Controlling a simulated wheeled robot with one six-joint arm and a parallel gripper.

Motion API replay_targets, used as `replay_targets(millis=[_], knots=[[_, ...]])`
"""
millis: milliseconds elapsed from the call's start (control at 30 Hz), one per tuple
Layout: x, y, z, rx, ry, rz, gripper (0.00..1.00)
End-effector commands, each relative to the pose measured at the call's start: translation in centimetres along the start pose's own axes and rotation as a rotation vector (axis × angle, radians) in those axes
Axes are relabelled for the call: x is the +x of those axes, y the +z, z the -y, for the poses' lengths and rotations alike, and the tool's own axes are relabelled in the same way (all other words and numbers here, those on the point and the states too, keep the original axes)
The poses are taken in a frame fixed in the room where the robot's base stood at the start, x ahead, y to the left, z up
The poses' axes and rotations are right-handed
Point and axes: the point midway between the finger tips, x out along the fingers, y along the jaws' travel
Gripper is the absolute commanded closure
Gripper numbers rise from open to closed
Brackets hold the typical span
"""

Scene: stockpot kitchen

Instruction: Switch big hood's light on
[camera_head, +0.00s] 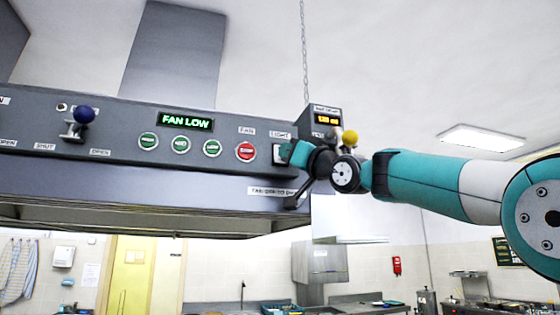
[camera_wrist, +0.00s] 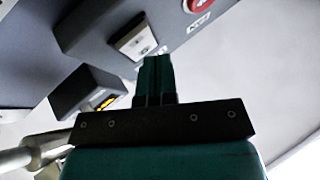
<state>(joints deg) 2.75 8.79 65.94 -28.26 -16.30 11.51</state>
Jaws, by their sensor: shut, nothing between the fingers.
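The big hood (camera_head: 100,165) is a grey box across the left and middle of the head view, with a front control panel. Its light switch (camera_head: 278,154) is a pale plate under the "LIGHT" label (camera_head: 279,135), partly hidden by my gripper. In the wrist view the light switch (camera_wrist: 134,36) shows as a white plate with a dark slot, just beyond my fingertips. My gripper (camera_head: 287,151) is shut and empty, its teal fingers at the switch's right edge in the head view. In the wrist view my gripper (camera_wrist: 153,62) points up at the panel. I cannot tell whether it touches.
Left of the switch are a red button (camera_head: 245,152) and several green buttons (camera_head: 181,145). The display (camera_head: 186,122) reads "FAN LOW". A blue-knobbed lever (camera_head: 84,115) juts out at left. A small box with an amber display (camera_head: 326,119) and a yellow knob (camera_head: 350,138) are close to my wrist.

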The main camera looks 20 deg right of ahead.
Motion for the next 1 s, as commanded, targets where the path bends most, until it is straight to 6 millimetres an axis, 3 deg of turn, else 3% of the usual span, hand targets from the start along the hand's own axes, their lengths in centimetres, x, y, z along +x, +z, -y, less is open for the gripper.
replay_targets(millis=[1000], knots=[[0.84,0.6,-0.59,0.0,0.0,0.0,1.0]])
